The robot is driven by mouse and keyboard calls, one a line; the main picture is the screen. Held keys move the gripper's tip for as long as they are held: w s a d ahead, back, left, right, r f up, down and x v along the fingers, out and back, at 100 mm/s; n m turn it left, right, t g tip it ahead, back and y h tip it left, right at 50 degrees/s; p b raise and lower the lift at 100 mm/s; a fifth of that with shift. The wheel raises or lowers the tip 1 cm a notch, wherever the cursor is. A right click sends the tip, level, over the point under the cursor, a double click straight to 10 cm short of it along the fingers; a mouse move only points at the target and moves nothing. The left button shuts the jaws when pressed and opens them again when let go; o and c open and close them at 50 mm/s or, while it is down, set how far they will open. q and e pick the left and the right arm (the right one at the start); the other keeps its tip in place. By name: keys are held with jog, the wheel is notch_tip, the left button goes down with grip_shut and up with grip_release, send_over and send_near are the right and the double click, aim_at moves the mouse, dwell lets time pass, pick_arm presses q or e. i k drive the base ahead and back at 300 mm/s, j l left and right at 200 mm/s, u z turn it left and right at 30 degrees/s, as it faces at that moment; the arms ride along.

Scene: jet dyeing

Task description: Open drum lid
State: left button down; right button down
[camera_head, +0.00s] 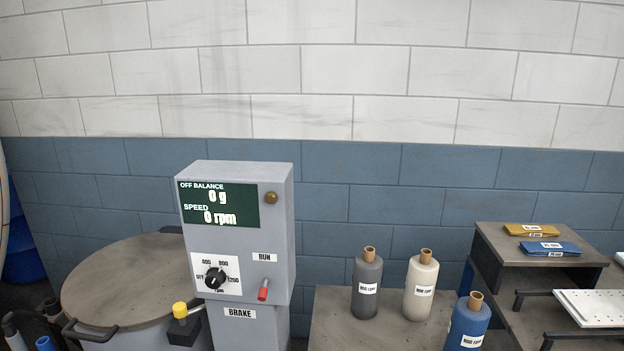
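The round grey-brown drum lid (125,275) lies flat and closed on the pale grey drum (150,338) at the lower left. A dark curved handle (78,332) is on its front left rim. The back right of the lid is partly hidden by the control box. The inside of the drum cannot be seen.
The grey control box (285,215) stands right of the lid, reading 0 g and 0 rpm. A yellow-topped lever (180,310) is close to the lid's right edge. Labelled bobbins (421,288) stand on a table at right.

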aim_at(138, 280)
jog(key=u, duration=1.3)
